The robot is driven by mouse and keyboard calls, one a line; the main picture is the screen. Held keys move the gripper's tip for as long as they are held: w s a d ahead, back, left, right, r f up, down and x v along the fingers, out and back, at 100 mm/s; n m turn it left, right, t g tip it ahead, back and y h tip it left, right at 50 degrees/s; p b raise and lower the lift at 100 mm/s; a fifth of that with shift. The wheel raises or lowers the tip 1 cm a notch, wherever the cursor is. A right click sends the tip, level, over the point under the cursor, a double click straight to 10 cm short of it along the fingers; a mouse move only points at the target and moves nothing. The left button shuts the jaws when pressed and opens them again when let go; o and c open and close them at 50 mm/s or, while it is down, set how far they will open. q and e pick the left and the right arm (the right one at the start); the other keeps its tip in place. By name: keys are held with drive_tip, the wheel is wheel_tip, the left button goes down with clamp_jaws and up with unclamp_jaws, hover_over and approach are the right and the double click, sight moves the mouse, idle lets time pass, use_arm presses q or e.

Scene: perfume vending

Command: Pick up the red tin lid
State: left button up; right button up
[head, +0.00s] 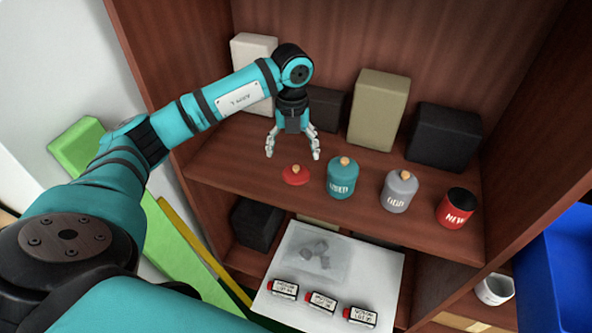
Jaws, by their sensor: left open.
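The red tin lid (295,177) lies on the wooden shelf and has a small tan knob on top. My left gripper (293,156) is open and empty, pointing down just above and behind the lid, with its fingers spread apart. A red tin (454,210) marked "NEW" stands at the right of the shelf with its top open and dark inside. My right gripper does not show.
A teal tin (341,179) and a grey tin (399,193), both lidded, stand between the lid and the red tin. Boxes stand behind, including a beige box (378,110) and a black box (444,137). Below, a white board (386,277) holds small labelled bottles.

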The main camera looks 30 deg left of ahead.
sight(296, 168)
use_arm(q)
drive_tip(key=shift+f, duration=0.85)
drive_tip(key=shift+w+d+f+p, duration=0.15)
drive_tip(key=shift+f+p, duration=0.2)
drive_tip(key=shift+f, duration=0.25)
drive_tip(key=f, duration=0.3)
drive_tip(key=f+p, duration=0.1)
drive_tip(key=shift+w+d+f, duration=0.1)
drive_tip(key=shift+w+f, duration=0.05)
drive_tip(key=shift+w, duration=0.1)
drive_tip(key=shift+c, duration=0.3)
drive_tip(key=c, duration=0.9)
drive_tip(key=shift+s, duration=0.15)
drive_tip(key=shift+c, duration=1.4)
